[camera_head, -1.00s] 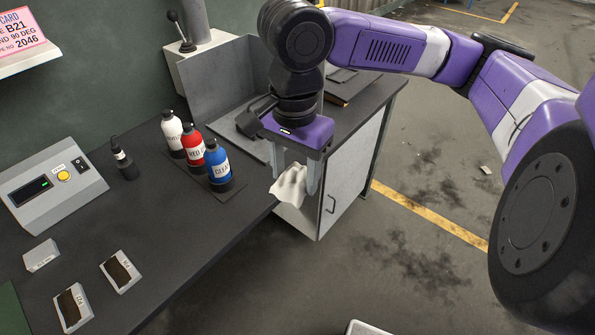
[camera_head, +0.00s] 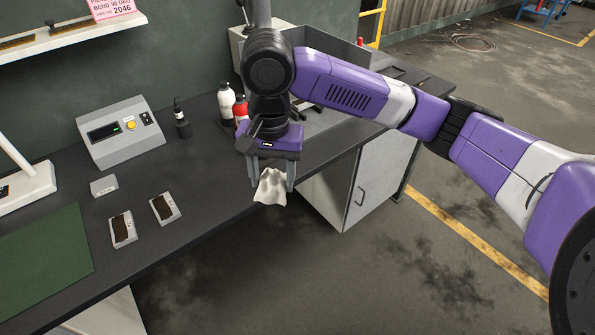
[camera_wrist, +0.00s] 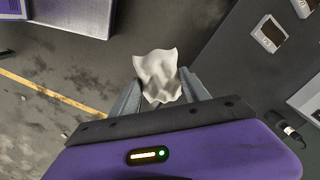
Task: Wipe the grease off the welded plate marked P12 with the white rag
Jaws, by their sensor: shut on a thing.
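My gripper (camera_head: 269,178) is shut on the white rag (camera_head: 270,188), which hangs crumpled between the fingers. The rag also shows in the wrist view (camera_wrist: 160,75). The gripper is in front of the bench's front edge, right of the plates and apart from them. Two small pale plates with dark brown grease lie on the bench: a nearer one (camera_head: 123,229) and one to its right (camera_head: 165,207). Their labels are too small to read here, so I cannot tell which is P12. A third small pale block (camera_head: 103,186) without visible grease lies behind them.
A control box (camera_head: 120,133) and a small black bottle (camera_head: 182,120) stand at the back. A green mat (camera_head: 45,260) lies at left. The bench between plates and gripper is clear.

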